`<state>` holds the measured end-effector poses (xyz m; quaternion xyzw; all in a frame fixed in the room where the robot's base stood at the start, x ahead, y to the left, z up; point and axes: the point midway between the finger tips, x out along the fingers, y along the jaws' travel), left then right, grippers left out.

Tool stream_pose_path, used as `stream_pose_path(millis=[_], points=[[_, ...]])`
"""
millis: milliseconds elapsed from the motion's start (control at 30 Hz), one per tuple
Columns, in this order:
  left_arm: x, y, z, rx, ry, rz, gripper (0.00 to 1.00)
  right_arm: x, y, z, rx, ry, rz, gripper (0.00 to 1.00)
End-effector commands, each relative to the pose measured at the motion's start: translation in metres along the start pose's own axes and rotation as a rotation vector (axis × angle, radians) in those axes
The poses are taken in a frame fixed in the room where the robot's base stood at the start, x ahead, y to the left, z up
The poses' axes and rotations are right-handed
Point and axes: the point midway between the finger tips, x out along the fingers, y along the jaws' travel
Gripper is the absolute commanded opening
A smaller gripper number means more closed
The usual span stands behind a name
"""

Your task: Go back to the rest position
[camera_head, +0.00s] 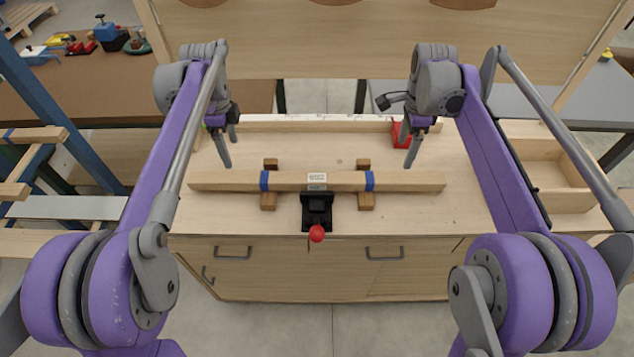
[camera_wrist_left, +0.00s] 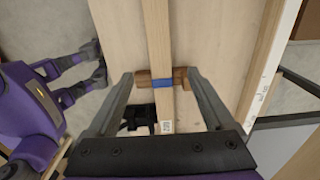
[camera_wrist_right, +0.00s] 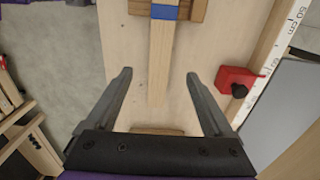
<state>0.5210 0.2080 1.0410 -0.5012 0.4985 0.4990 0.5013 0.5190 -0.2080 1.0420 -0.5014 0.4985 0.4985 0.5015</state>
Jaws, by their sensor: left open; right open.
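A long wooden bar (camera_head: 420,182) with blue tape bands and a white label lies across two small wooden blocks (camera_head: 366,201) on the workbench (camera_head: 250,212). My left gripper (camera_head: 227,150) is open above the bench, behind the bar's left part; its wrist view shows the bar (camera_wrist_left: 158,40) between the spread fingers, apart from them. My right gripper (camera_head: 408,152) is open above the bench, behind the bar's right part; its wrist view shows the bar's end (camera_wrist_right: 159,75) between the fingers, with nothing held.
A black clamp (camera_head: 317,212) with a red knob (camera_head: 316,234) stands at the bench's front middle. A red block (camera_head: 400,134) sits by the white ruler strip (camera_head: 290,125) at the back. An open wooden box (camera_head: 545,170) is at the right.

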Motion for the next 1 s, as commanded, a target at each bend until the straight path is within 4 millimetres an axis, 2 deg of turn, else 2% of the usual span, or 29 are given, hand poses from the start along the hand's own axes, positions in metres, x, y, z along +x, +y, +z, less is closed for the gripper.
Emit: stream_pose_path(millis=[333, 467, 567, 733, 867, 1000], points=[[0.0, 0.0, 0.0, -0.001, 0.0, 0.0, 0.86, 0.0, 0.0, 0.0, -0.001, 0.0, 0.0, 0.86], [-0.002, 0.009, -0.002, -0.05, 0.0, -0.016, 0.86, -0.002, 0.009, 0.002, -0.051, 0.001, -0.016, 0.86], [-0.006, 0.03, -0.005, -0.17, 0.002, -0.054, 0.86, -0.005, 0.029, 0.006, -0.173, 0.007, -0.053, 0.86], [-0.004, 0.088, -0.014, -0.5, 0.033, -0.153, 0.86, -0.003, 0.087, 0.014, -0.503, 0.045, -0.15, 0.86], [0.008, 0.136, -0.02, -0.767, 0.085, -0.228, 0.86, 0.009, 0.135, 0.02, -0.77, 0.098, -0.222, 0.86], [0.032, 0.189, -0.025, -1.048, 0.167, -0.297, 0.86, 0.033, 0.188, 0.025, -1.053, 0.178, -0.29, 0.86]])
